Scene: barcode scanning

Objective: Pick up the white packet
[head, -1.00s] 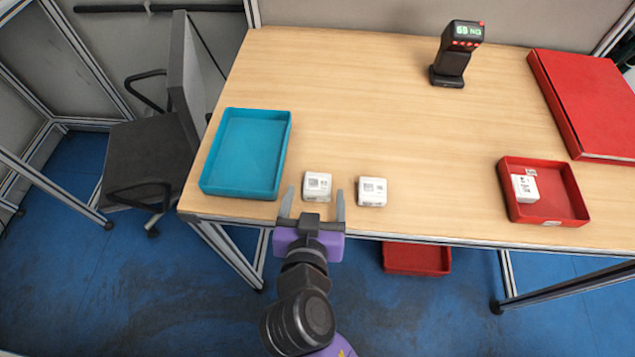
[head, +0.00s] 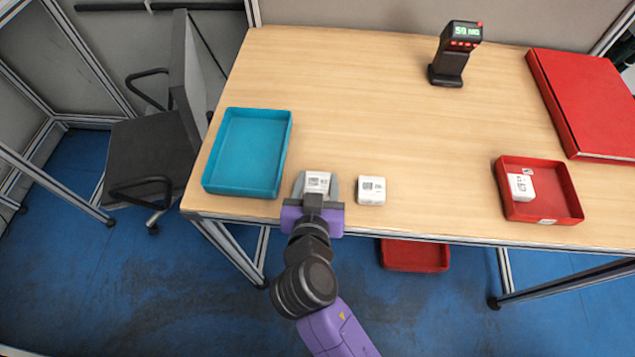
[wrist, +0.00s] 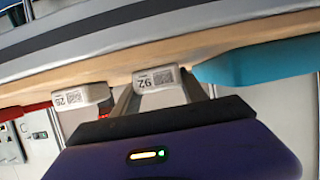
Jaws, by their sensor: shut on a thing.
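A white packet (head: 318,182) with a printed code lies at the table's front edge, between the fingers of my gripper (head: 316,188). My gripper is shut on it, one finger on each side. In the wrist view the held packet (wrist: 156,79) shows its label between the two fingers. A second white packet (head: 371,190) lies on the table just to the right, apart from my gripper; it also shows in the wrist view (wrist: 80,97). A third white packet (head: 520,187) lies in the red tray at the right.
A teal tray (head: 211,178) stands to the left of the held packet. A red tray (head: 565,211) is at the right, with a red box (head: 590,100) behind it. A black scanner (head: 450,65) stands at the back. The table's middle is clear. A red bin (head: 415,255) is below the table.

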